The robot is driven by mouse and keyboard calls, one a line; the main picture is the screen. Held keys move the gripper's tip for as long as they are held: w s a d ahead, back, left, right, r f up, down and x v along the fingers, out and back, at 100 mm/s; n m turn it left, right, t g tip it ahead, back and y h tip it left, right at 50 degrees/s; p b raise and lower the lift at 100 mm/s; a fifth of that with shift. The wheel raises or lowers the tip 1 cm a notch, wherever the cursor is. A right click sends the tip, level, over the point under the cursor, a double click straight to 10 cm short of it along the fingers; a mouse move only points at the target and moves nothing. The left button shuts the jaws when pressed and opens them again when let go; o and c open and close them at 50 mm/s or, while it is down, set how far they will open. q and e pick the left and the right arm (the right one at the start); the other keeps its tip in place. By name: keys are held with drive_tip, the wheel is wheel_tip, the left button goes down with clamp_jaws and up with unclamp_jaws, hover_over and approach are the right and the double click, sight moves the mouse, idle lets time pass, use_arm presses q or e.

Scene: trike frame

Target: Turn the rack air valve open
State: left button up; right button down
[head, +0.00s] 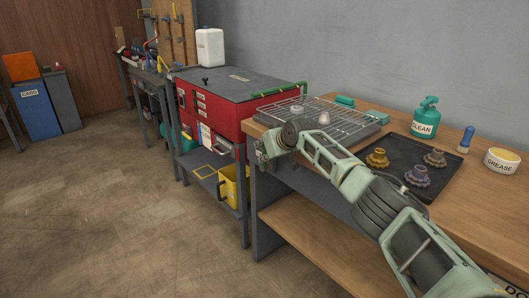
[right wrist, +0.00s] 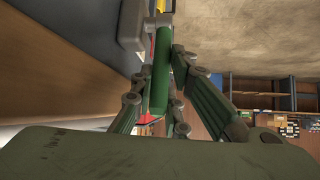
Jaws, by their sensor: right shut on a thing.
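My right gripper (head: 262,156) is at the front left corner of the workbench (head: 290,172), below the wire rack (head: 310,116). Its arm comes in from the lower right across the bench front. The rack air valve is largely hidden by the gripper in the head view. My left gripper is not in view.
A black tray (head: 398,142) with several toothed parts, a green CLEAN bottle (head: 425,118) and a GREASE tub (head: 502,161) stand on the bench. A red cabinet (head: 222,108) stands left of the bench, with a yellow bucket (head: 233,187) below. The floor at left is clear.

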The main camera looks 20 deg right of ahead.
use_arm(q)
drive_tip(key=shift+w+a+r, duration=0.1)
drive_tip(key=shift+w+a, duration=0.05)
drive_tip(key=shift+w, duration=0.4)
use_arm(e)
drive_tip(key=shift+w+g+h, duration=0.3)
drive_tip(key=shift+w+g, duration=0.1)
drive_tip(key=shift+g, duration=0.2)
drive_tip(key=c, duration=1.8)
unclamp_jaws()
drive_tip(key=shift+f, duration=0.1)
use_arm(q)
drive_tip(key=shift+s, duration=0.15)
use_arm(e)
drive_tip(key=shift+o, duration=0.4)
drive_tip(key=shift+a, duration=0.1)
drive_tip(key=shift+v, duration=0.9)
drive_tip(key=v, duration=1)
